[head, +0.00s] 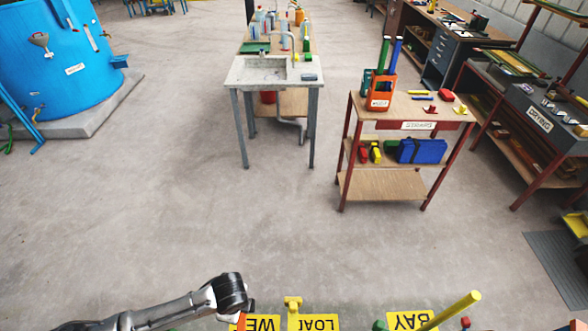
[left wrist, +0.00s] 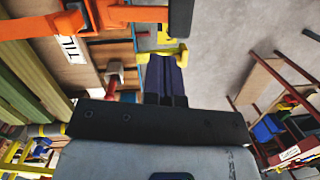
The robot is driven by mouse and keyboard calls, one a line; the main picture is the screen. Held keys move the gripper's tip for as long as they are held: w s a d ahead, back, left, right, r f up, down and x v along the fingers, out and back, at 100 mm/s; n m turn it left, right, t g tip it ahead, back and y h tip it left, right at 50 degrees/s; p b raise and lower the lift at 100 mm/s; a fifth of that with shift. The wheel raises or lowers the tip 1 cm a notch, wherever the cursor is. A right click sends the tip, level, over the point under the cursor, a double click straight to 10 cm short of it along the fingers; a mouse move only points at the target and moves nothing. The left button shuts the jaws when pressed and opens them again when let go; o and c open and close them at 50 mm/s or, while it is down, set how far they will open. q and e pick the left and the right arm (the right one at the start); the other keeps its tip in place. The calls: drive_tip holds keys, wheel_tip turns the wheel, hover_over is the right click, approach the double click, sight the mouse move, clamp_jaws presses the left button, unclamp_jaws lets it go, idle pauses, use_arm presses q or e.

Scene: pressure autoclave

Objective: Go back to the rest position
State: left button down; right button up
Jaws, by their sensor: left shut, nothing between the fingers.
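My left arm comes in at the lower left of the head view and bends at a black joint near the bottom edge, beside yellow lettered signs. Its gripper is not clear there. In the left wrist view my left gripper (left wrist: 165,72) shows two dark fingers side by side, shut with nothing between them. A yellow piece (left wrist: 174,52) lies just past the fingertips; I cannot tell whether it touches them. My right arm and gripper are not in view.
Yellow signs (head: 313,322) line the bottom edge. An orange frame (left wrist: 95,18) is close to the left gripper. A red-legged cart (head: 385,187) and a sink table (head: 272,72) stand ahead, a blue tank (head: 65,50) at left. The floor between is clear.

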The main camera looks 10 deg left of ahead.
use_arm(q)
drive_tip(key=w+d+r+n+t+h, duration=0.1)
drive_tip(key=d+r+n+t, duration=0.3)
drive_tip(key=r, duration=0.5)
drive_tip(key=w+d+r+n+t+h, duration=0.2)
drive_tip(key=r+n+t, duration=0.3)
drive_tip(key=r, duration=0.5)
drive_tip(key=s+a+f+n+g, duration=0.2)
drive_tip(key=s+f, duration=0.2)
drive_tip(key=s, duration=0.4)
drive_tip(key=s+a+f+n+g+y, duration=0.1)
drive_tip(key=s+a+f+n+g, duration=0.2)
drive_tip(key=s, duration=0.4)
drive_tip(key=s+a+f+n+g, duration=0.1)
drive_tip(key=s+a+f+n, duration=0.1)
drive_tip(key=s+f, duration=0.5)
wheel_tip(320, 180, up, 18)
drive_tip(key=s+p, duration=0.1)
drive_tip(key=p, duration=1.6)
drive_tip(key=shift+d, duration=0.2)
